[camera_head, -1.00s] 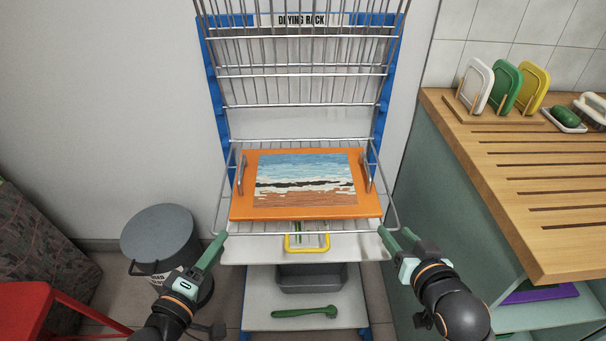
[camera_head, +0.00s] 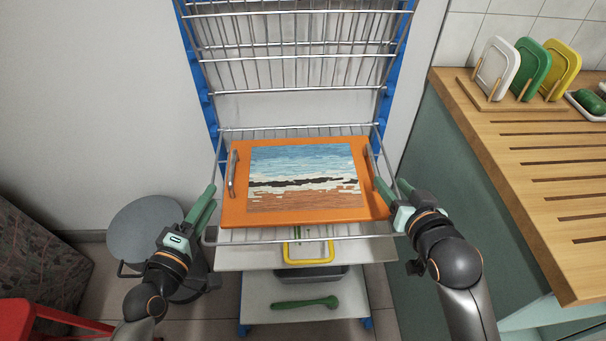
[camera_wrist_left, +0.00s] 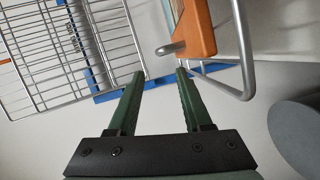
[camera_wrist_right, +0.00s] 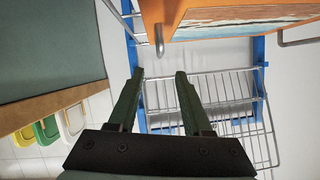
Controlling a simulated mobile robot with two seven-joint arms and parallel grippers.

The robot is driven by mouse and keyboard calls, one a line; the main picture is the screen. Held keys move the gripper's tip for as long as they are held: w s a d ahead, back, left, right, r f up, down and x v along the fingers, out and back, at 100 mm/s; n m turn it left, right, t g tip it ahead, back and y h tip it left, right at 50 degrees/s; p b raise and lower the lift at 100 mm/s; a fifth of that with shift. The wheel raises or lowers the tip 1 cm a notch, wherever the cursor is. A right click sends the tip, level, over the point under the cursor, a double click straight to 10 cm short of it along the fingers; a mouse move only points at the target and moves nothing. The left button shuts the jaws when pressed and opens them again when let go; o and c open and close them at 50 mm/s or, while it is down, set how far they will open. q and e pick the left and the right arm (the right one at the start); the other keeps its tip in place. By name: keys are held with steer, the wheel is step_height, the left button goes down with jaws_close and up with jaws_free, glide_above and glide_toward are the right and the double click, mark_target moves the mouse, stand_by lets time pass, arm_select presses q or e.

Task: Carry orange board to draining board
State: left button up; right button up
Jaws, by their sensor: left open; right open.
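The orange board (camera_head: 240,210) carries a beach painting and has a metal handle on each short side. It lies on a wire shelf of the drying rack, in the middle of the head view. My left gripper (camera_head: 209,190) is open just left of the board, near its left handle. The left wrist view shows the handle (camera_wrist_left: 171,48) ahead of the open fingers. My right gripper (camera_head: 390,184) is open at the board's right edge, near its right handle. The right wrist view shows that handle (camera_wrist_right: 158,40) beyond the fingertips. The slatted wooden draining board (camera_head: 545,150) is at the right.
Upright white, green and yellow boards (camera_head: 532,68) and a green soap (camera_head: 590,101) stand at the draining board's back. A grey bin (camera_head: 145,225) and a red stool (camera_head: 18,315) are at left. Lower shelves hold a yellow-handled item (camera_head: 309,253) and a green utensil (camera_head: 305,303).

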mark_target(232, 162)
arm_select(q)
steer(key=x, duration=1.2)
steer(key=shift+w, duration=0.15)
arm_select(e)
steer(key=x, duration=1.2)
steer(key=shift+a, duration=0.1)
arm_select(q)
steer(key=shift+c, duration=0.2)
arm_select(e)
steer(key=shift+c, duration=0.2)
arm_select(q)
jaws_close()
arm_select(e)
jaws_close()
arm_select(q)
steer(key=shift+r, duration=0.1)
arm_select(e)
steer(key=shift+w, duration=0.1)
